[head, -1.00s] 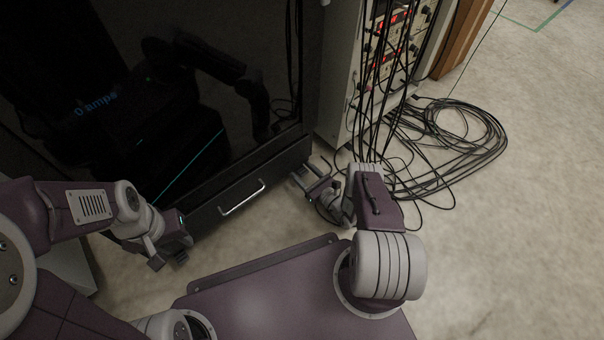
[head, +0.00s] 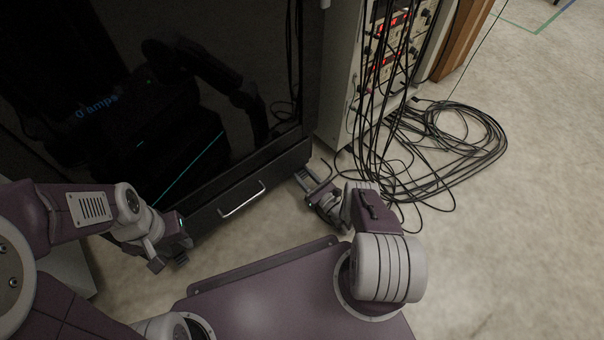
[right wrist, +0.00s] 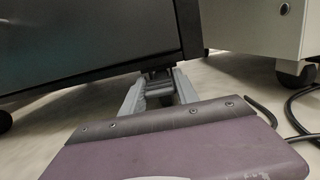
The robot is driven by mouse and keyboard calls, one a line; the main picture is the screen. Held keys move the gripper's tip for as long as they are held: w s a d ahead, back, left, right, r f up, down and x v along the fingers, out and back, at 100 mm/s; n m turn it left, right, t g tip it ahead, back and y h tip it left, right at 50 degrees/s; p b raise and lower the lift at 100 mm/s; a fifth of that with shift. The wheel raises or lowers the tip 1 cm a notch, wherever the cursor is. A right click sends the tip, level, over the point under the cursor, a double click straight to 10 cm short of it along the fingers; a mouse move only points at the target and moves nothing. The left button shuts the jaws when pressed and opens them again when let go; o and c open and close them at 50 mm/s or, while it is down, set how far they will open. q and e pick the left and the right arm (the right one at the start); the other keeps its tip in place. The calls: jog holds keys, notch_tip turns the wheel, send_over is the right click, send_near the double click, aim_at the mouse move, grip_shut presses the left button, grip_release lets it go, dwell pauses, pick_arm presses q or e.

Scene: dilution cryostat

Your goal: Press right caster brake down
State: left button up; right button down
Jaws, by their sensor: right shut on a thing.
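The black cabinet (head: 270,170) has its lower right corner by my right gripper (head: 313,176). In the right wrist view, the two grey fingers of the right gripper (right wrist: 158,92) reach under the cabinet's bottom edge. Between them is a dark part that looks like the right caster with its brake (right wrist: 158,80). The gripper is shut on it; the fingers and shadow hide most of it, and I cannot tell the lever's angle. My left gripper (head: 168,261) is open and empty, in front of the cabinet's left part.
A drawer handle (head: 242,198) sticks out of the cabinet's low front. A grey instrument rack (head: 335,110) on casters (right wrist: 296,74) stands to the right. Black cables (head: 450,140) hang from it and lie coiled on the floor near my right arm. The floor at lower right is clear.

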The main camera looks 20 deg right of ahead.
jog(key=c, duration=0.9)
grip_release()
jog(key=shift+w, duration=0.1)
